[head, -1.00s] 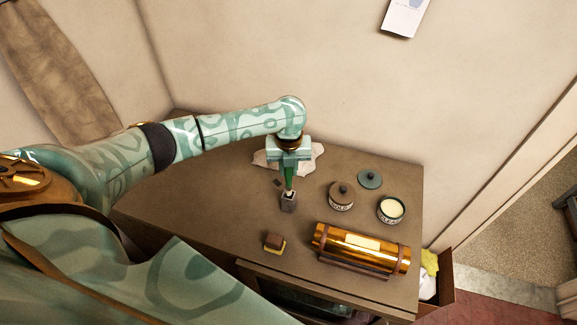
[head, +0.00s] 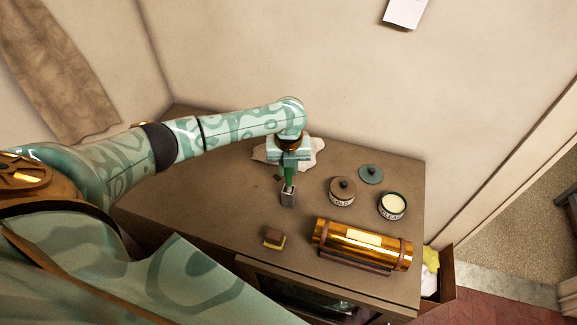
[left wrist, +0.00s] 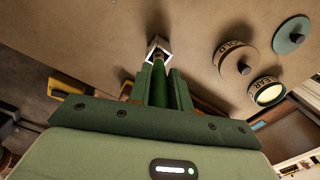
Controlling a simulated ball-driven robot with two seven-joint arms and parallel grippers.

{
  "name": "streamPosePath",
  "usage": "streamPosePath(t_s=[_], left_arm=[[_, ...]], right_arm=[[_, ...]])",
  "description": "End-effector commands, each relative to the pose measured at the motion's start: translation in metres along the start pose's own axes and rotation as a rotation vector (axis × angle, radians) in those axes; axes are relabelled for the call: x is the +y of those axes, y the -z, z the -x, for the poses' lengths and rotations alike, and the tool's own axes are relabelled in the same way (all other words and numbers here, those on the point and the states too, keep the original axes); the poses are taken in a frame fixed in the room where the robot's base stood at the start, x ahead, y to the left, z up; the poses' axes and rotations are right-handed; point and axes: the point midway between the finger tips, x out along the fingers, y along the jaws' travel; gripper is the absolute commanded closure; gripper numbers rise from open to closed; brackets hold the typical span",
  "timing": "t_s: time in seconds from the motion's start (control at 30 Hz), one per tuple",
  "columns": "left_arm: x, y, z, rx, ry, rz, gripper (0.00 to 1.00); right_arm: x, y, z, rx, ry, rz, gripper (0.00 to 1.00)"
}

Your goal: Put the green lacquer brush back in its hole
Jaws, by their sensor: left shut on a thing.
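My left gripper (head: 289,166) points down over the tabletop and is shut on the green lacquer brush (head: 288,180). In the left wrist view the green brush (left wrist: 160,85) lies between the two fingers. Its lower end meets a small grey square holder (head: 288,198). The holder also shows in the left wrist view (left wrist: 159,48), with the brush end at its open top. I cannot tell how deep the end sits. My right gripper is not in view.
A brown-lidded tin (head: 342,191), an open cream tin (head: 392,205) and a loose teal lid (head: 371,174) stand to the right. A brass cylinder (head: 345,240) lies in front, a small block (head: 273,238) to its left. A pale cloth (head: 312,153) lies behind the gripper.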

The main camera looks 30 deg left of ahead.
Motion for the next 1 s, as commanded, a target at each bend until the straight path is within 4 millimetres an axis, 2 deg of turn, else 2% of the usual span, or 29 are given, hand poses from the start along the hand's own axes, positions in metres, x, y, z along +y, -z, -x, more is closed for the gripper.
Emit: streamPosePath(t_s=[1.0], left_arm=[[0.0, 0.001, -0.026, 0.0, 0.0, -0.001, 1.0]], right_arm=[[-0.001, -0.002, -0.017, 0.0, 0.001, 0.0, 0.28]])
